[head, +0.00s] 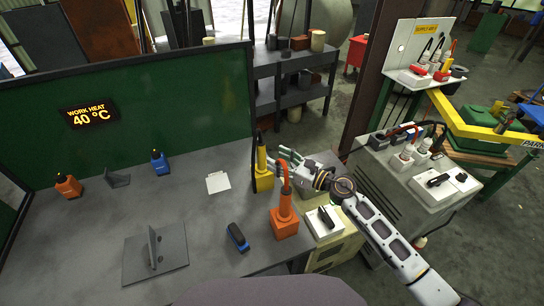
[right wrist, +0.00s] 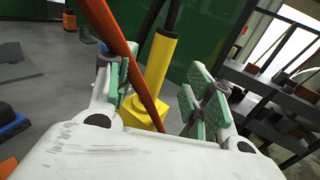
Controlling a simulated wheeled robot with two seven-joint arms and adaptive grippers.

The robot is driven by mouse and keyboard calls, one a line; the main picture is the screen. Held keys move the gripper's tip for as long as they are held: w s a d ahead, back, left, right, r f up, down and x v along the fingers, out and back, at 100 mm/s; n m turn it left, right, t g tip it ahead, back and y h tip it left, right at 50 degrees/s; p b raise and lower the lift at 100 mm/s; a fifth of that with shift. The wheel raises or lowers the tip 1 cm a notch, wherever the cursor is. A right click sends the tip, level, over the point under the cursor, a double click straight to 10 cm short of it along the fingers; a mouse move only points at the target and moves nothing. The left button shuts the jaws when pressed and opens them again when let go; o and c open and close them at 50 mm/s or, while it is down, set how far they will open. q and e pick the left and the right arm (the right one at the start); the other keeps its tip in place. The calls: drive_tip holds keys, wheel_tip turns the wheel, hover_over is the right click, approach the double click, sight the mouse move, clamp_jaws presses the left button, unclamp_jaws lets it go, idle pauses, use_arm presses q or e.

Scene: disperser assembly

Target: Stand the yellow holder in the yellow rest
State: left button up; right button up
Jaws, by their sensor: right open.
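The yellow holder (head: 262,157) stands upright in the square yellow rest (head: 263,182) near the table's right edge, with a black cable rising from its top. In the right wrist view the holder (right wrist: 160,62) rises from the rest (right wrist: 140,113), leaning slightly in the picture. My right gripper (head: 284,161) is open just right of the holder, its green-padded fingers pointing at it. In the right wrist view the holder shows in the gap between the fingers, beyond the tips; no grip on it shows. My left gripper is not in view.
An orange holder in its orange block (head: 285,222) stands just in front of my right gripper; its orange cable (right wrist: 125,50) crosses close by. A blue piece (head: 238,237), a grey plate with bracket (head: 135,262) and a white piece (head: 218,183) lie on the table (head: 200,218).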

drive_tip(key=shift+v, duration=2.1)
